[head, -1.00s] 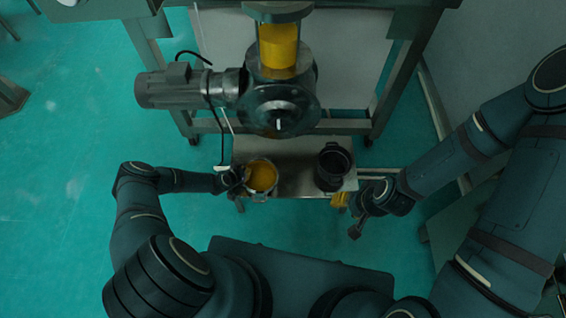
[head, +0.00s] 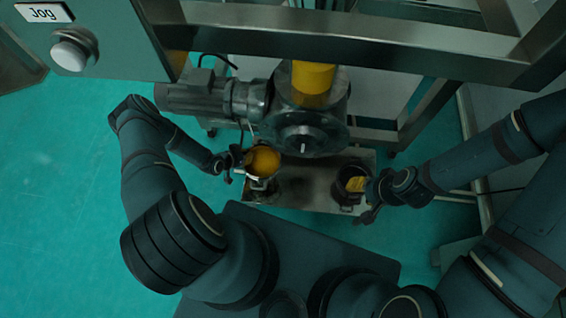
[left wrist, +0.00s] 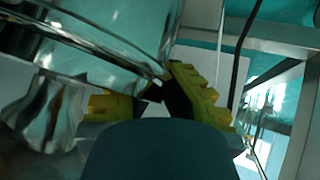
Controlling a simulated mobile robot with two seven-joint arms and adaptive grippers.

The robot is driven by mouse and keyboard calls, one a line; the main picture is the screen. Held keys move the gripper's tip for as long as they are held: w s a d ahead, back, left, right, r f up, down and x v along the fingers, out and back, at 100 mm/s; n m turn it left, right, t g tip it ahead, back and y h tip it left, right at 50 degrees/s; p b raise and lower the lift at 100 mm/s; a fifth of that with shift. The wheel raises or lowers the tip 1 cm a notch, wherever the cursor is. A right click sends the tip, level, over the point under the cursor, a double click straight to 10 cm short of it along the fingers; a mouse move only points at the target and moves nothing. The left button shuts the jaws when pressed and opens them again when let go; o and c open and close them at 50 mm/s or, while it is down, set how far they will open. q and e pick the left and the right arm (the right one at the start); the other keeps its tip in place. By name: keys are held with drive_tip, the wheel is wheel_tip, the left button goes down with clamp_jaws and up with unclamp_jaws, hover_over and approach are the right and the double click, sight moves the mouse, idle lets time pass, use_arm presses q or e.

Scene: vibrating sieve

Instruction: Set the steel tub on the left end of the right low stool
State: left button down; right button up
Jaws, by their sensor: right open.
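The steel tub (head: 247,173), with yellow-orange contents, is at the left end of the low steel stool (head: 310,188) in the head view. My left gripper (head: 239,161) is at the tub's left side. In the left wrist view, its yellow-padded fingers (left wrist: 158,95) close on part of the shiny tub (left wrist: 105,45). I cannot tell whether the tub touches the stool top.
The sieve machine's round housing (head: 305,125) and motor (head: 195,95) hang just behind the stool. A steel frame (head: 380,45) crosses above. A control box marked Jog (head: 105,40) is at upper left. The stool top between tub and pot is bare.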

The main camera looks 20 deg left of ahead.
sight(249, 166)
use_arm(q)
wheel_tip(249, 166, down, 10)
drive_tip(key=b, duration=0.4)
idle(0.3)
drive_tip(key=c, duration=1.1)
unclamp_jaws()
drive_tip(key=shift+c, duration=0.2)
drive_tip(key=p+v, duration=0.3)
drive_tip(key=v, duration=0.9)
drive_tip(key=shift+p, duration=0.3)
